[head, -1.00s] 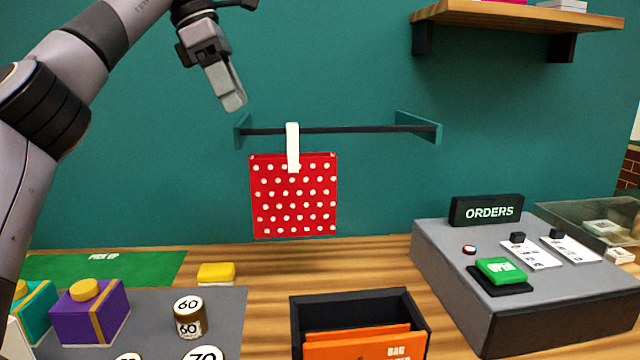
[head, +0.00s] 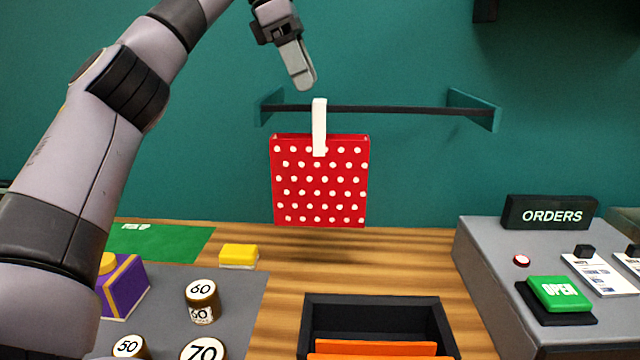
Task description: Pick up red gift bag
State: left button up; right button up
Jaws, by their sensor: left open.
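The red gift bag (head: 320,190) with white dots hangs by its white handle (head: 319,128) from a dark rail on the teal wall. It hangs upright, its base above the wooden counter. My left gripper (head: 306,85) is open and empty, just above the rail and the top of the handle, pointing down; a gap shows between it and the handle. Its fingers overlap in this view. My right gripper is not in view.
The dark rail (head: 400,109) runs right to a teal bracket. Below stand a black bin (head: 436,325) with orange cards, a yellow block (head: 239,255), a purple box (head: 124,287) and several numbered weights. A grey orders console (head: 480,262) fills the right.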

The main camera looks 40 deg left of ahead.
aim_at(316, 100)
pick_arm(q)
jog(key=shift+x, duration=2.6)
jog(key=shift+w, duration=0.2)
grip_shut()
